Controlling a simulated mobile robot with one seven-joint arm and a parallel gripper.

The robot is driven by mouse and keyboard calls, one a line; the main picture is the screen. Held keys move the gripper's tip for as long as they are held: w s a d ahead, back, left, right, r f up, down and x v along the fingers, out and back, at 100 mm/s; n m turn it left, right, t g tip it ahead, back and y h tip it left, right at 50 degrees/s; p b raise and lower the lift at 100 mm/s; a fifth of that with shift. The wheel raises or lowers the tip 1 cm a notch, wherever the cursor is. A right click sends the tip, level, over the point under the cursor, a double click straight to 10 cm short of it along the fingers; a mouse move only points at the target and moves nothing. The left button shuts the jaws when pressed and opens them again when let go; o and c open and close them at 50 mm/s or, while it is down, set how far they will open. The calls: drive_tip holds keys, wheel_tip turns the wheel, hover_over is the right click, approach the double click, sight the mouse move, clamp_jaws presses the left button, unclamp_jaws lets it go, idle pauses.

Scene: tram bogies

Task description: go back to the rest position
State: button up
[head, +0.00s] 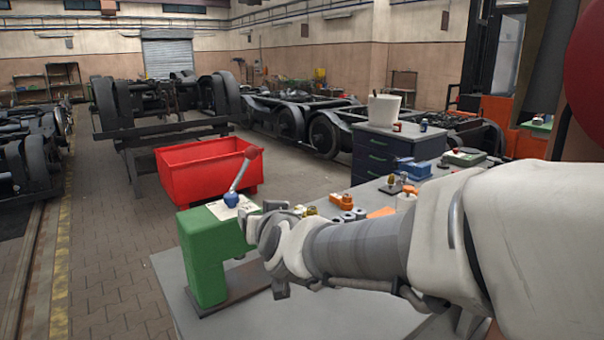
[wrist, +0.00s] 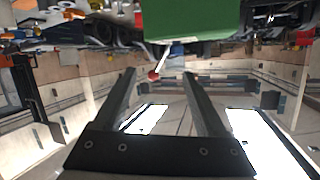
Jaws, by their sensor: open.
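My gripper (head: 262,245) is at the end of my outstretched arm, just right of a green lever machine (head: 203,258) on the grey worktable. In the wrist view, which looks upside down, the two dark fingers of my gripper (wrist: 159,75) stand apart with nothing between them. The green body (wrist: 187,20) shows beyond the fingertips, and its lever with a red knob (wrist: 154,74) shows between them. In the head view the lever (head: 239,174) leans up to the right from a blue hub (head: 231,199). I cannot tell the exact gap between gripper and machine.
A red bin (head: 208,168) stands on the floor behind the machine. Small parts (head: 345,204) and a blue box (head: 419,170) lie on the bench to the right, near a drawer cabinet (head: 385,157). Bogies (head: 160,115) stand behind.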

drive_tip(key=s+d+f+m+g+h+p, duration=0.1)
drive_tip(key=s+d+f+g+h+p, duration=0.2)
drive_tip(key=s+d+g, duration=0.5)
drive_tip(key=s+d+h, duration=0.1)
drive_tip(key=s+d, duration=1.2)
drive_tip(key=s, duration=0.3)
drive_tip(key=shift+d+m+h+p, duration=0.3)
drive_tip(key=shift+m+p, duration=0.1)
drive_tip(key=shift+f, duration=0.1)
drive_tip(key=shift+c, duration=0.3)
